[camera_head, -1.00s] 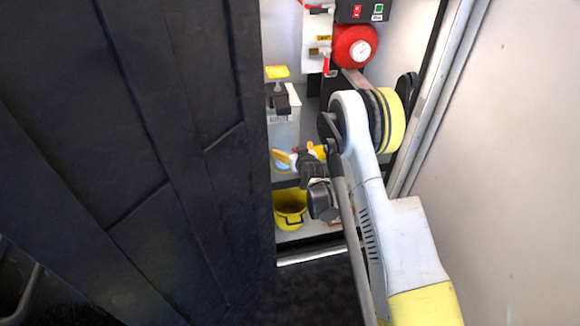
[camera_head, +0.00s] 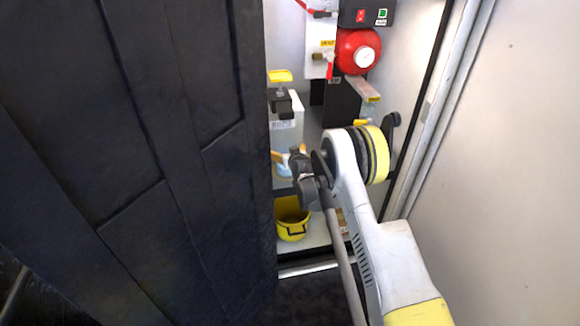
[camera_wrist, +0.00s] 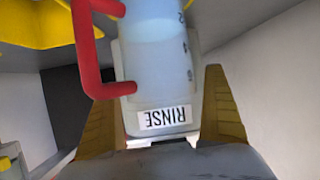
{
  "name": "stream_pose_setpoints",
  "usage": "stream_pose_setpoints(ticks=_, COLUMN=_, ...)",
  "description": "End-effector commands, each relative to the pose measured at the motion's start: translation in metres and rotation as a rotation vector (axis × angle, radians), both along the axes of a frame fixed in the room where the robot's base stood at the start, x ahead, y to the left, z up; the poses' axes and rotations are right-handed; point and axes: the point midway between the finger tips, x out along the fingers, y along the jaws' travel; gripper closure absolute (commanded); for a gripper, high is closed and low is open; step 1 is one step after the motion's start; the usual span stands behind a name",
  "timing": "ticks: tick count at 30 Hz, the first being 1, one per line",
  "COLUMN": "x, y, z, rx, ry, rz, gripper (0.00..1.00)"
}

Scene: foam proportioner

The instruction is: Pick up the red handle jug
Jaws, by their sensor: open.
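The jug (camera_wrist: 156,60) is pale and translucent, with a red handle (camera_wrist: 86,45) on its left side in the wrist view. A white label reading RINSE, upside down in this view, is at its near end. My gripper (camera_wrist: 152,72) is open, with one tan finger on each side of the jug's labelled end. The left finger is close to the handle's lower end; I cannot tell whether either finger touches. In the head view my gripper (camera_head: 284,156) is inside the cabinet, mostly hidden by my own wrist. The jug cannot be made out clearly there.
A dark door panel (camera_head: 150,150) fills the left, and a pale wall (camera_head: 510,150) stands on the right. A yellow bucket (camera_head: 291,220) sits low inside. A white container (camera_head: 286,130) is behind my gripper, and a red round unit (camera_head: 357,50) hangs above.

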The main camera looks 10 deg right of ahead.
Motion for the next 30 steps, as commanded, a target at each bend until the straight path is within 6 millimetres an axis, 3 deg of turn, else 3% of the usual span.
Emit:
stream_pose_setpoints(ticks=4, x=0.000, y=0.000, z=0.001, rx=0.000, ry=0.000, rz=0.000, gripper=0.00)
stream_pose_setpoints(ticks=9, x=0.000, y=0.000, z=0.001, rx=0.000, ry=0.000, rz=0.000, gripper=0.52)
stream_pose_setpoints(ticks=11, x=0.000, y=0.000, z=0.001, rx=0.000, ry=0.000, rz=0.000, gripper=0.66)
stream_pose_setpoints(ticks=23, x=0.000, y=0.000, z=0.007, rx=0.000, ry=-0.001, rz=0.000, gripper=0.67)
stream_pose_setpoints(ticks=30, x=0.000, y=0.000, z=0.043, rx=0.000, ry=-0.001, rz=0.000, gripper=0.67)
